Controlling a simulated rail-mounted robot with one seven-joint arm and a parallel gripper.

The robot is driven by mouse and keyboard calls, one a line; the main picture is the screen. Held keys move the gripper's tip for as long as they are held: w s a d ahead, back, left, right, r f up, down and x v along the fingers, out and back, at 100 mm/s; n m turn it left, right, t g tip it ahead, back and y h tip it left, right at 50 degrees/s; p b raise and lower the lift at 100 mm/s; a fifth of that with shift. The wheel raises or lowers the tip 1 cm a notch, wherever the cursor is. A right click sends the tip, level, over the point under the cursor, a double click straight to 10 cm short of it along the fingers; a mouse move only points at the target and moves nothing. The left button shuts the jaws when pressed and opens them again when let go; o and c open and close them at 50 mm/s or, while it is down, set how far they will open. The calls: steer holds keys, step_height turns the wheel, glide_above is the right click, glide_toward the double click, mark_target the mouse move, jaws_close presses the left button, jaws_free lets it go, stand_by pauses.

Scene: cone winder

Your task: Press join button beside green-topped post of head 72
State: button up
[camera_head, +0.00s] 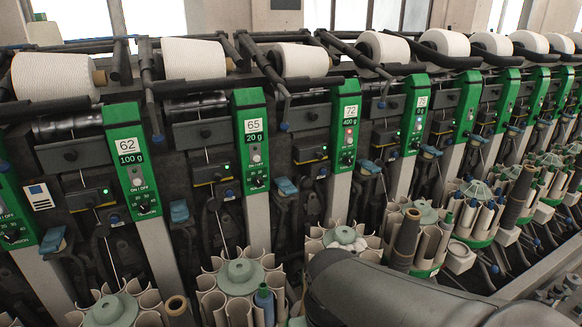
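The post of head 72 (344,178) stands right of the picture's middle, grey below with a green top panel (346,108). The panel bears a "72" label (351,111), a "400 g" display, small round buttons (349,135) and a dark knob near its lower end. Left of the post is a dark box with a yellow edge (311,153) and a small light. Right of it is a blue lever-like part (370,166). I cannot tell which part is the join button. My gripper is not in view; a large grey rounded link, probably my arm, fills the lower right foreground.
Similar posts for head 62 (132,160) and head 65 (254,140) stand to the left, and more to the right. White yarn cones (300,60) line the top. Round bobbin magazines (238,279) jut out below, with a dark cone (406,238) right of head 72.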

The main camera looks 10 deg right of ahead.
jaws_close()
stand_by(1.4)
